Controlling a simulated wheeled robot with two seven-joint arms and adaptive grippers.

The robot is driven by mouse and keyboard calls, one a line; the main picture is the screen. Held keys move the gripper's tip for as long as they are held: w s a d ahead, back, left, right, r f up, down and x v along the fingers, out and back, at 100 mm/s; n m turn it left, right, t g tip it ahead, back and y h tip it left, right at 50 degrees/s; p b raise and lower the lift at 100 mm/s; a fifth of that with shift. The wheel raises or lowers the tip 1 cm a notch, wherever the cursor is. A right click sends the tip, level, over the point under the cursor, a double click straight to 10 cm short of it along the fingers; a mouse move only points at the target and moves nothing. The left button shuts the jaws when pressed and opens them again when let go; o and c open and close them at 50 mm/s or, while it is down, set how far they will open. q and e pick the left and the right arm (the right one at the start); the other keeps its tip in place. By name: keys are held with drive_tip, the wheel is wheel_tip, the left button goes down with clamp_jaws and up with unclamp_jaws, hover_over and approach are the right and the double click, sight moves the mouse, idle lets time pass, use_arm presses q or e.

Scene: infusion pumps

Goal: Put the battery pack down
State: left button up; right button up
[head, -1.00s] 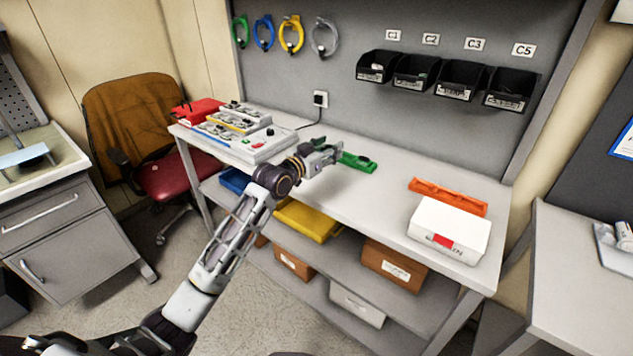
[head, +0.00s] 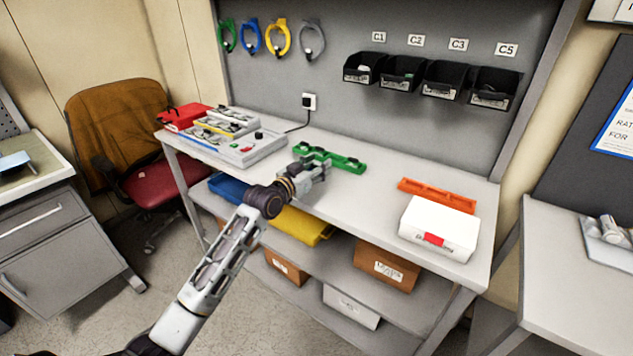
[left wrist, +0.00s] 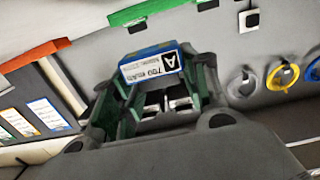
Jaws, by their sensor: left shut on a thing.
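My left gripper (head: 316,171) is over the workbench, just in front of the green holder (head: 338,160). In the left wrist view its fingers (left wrist: 158,88) are shut on the battery pack (left wrist: 152,65), a block with a blue edge and a white label with a black "A" mark. The pack cannot be made out in the head view, and its clearance over the bench is unclear. The green holder lies along the back of the bench and also shows at the top of the left wrist view (left wrist: 150,10). My right gripper is not in view.
An orange holder (head: 437,195) and a white box with a red patch (head: 439,228) stand on the right of the bench (head: 350,195). A grey charger-like unit (head: 235,148) and a red case (head: 183,117) are at the left. The middle of the bench is mostly clear.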

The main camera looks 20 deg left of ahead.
sight(316, 189)
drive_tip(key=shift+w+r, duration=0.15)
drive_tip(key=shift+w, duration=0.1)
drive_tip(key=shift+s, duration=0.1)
use_arm(q)
drive_tip(key=shift+f, duration=0.5)
wheel_tip(316, 189, down, 3)
drive_tip(key=shift+f+b, duration=0.1)
drive_tip(key=shift+b, duration=0.2)
drive_tip(key=shift+f, duration=0.45)
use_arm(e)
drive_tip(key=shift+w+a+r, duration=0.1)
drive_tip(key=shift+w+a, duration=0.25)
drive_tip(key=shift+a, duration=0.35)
use_arm(q)
drive_tip(key=shift+f, duration=0.1)
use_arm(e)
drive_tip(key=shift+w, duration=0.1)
